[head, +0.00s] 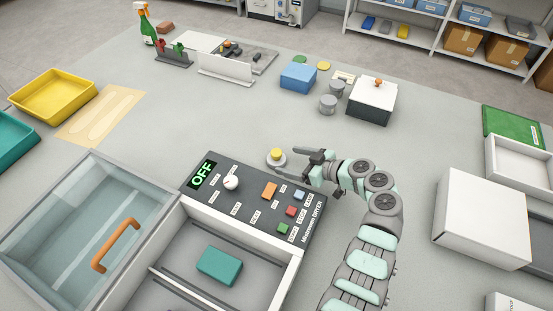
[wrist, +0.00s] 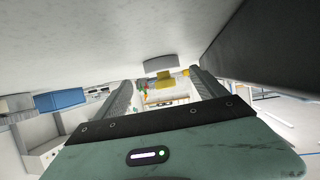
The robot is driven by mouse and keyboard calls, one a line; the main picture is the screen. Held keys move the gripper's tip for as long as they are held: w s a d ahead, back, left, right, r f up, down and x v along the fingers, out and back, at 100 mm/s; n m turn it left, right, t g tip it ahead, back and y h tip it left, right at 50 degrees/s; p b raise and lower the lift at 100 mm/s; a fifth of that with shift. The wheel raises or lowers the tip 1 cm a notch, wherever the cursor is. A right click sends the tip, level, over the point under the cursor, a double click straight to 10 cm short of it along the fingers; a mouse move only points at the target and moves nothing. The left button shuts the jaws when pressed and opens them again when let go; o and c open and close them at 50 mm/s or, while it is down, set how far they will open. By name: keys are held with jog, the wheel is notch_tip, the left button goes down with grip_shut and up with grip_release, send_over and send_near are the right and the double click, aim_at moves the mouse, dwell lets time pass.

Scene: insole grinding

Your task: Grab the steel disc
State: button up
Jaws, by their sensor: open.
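A small grey steel disc (head: 271,162) with a yellow knob (head: 277,153) on top lies on the grey table just behind the dryer panel. My gripper (head: 288,163) is low over the table to the right of the disc, its two fingers pointing left towards it. The gripper is open, with nothing held. In the wrist view the disc (wrist: 158,63) and its yellow knob (wrist: 172,78) appear upside down, beyond and between the two fingertips (wrist: 160,78). I cannot tell whether a fingertip touches the disc.
The dryer's control panel (head: 247,199), reading OFF, stands close in front of the gripper. Grey round pieces (head: 327,104), a blue box (head: 298,78) and a white-topped box (head: 373,94) stand behind. White boxes (head: 484,222) are at the right. The table left of the disc is clear.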

aim_at(279, 158)
jog(key=x, duration=0.4)
jog(key=shift+a+r, duration=0.2)
jog(key=shift+a, duration=0.15)
jog(key=shift+c, duration=0.4)
grip_shut()
jog(key=shift+r, duration=0.1)
